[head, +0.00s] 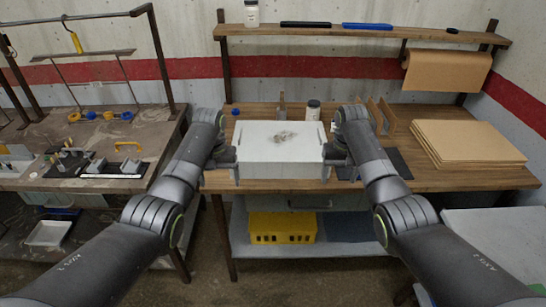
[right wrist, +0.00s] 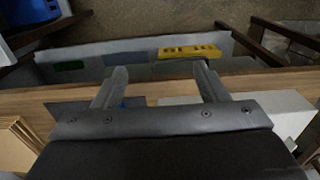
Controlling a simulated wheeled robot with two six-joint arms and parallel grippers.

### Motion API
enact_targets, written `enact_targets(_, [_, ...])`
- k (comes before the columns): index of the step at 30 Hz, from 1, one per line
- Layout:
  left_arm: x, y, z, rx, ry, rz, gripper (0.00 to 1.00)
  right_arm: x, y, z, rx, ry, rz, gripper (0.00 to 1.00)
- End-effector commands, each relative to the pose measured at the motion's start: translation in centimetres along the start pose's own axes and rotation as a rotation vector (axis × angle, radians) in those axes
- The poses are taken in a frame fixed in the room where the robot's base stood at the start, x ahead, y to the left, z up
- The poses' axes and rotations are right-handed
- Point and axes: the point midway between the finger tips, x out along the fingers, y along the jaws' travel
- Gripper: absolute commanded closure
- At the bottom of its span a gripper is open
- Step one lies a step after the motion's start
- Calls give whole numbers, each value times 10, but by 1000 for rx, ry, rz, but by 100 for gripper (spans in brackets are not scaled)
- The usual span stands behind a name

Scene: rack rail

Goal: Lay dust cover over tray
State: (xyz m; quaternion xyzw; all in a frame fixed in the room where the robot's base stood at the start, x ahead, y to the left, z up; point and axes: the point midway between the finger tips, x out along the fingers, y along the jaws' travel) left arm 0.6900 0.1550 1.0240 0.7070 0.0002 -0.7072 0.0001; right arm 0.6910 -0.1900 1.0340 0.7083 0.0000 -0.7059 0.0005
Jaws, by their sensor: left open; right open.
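A white tray-like block (head: 260,172) stands on the wooden bench at the centre of the head view. Its top is a pale flat surface with a small greyish cluster (head: 284,137) in the middle. I cannot tell where the dust cover ends and the tray begins. My left gripper (head: 228,163) is open beside the left end of the white block. My right gripper (head: 337,162) is open beside its right end. In the right wrist view the right gripper's fingers (right wrist: 160,82) are apart with nothing between them, and a white surface (right wrist: 285,108) shows to their right.
The wooden bench (head: 470,178) holds a stack of brown boards (head: 465,143) at right and a white-capped jar (head: 313,110) behind the block. A dark mat (head: 397,163) lies right of the block. A yellow crate (head: 282,228) sits on the lower shelf. A cluttered bench stands left.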

Motion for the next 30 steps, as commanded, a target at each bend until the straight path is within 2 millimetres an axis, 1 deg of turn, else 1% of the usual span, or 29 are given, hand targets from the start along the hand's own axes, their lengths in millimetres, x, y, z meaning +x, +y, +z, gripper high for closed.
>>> enact_targets(1, [0, 0, 0, 0, 0, 0, 17, -13, 0, -1, 0, 5, 0, 33])
enact_targets(6, [0, 0, 0, 0, 0, 0, 17, -45, 0, -1, 0, 3, -1, 33])
enact_targets(9, [0, 0, 0, 0, 0, 0, 17, -57, 0, -1, 1, 2, -1, 33])
enact_targets(12, [0, 0, 0, 0, 0, 0, 17, -64, 0, -1, 1, 1, -1, 33])
enact_targets(15, [0, 0, 0, 0, 0, 0, 17, -68, 0, 0, 1, 0, 0, 33])
enact_targets(26, [0, 0, 0, 0, 0, 0, 17, -67, 0, 0, 1, 0, -1, 33])
enact_targets(28, [3, -1, 1, -1, -1, 0, 17, -64, 0, 0, 2, -1, -1, 33])
enact_targets(29, [7, -2, 2, -2, -1, 1, 17, -60, 1, 0, 3, -2, -1, 33])
enact_targets(30, [16, -3, 3, -4, -3, 1, 17, -50, 3, 1, 5, -3, -2, 33])
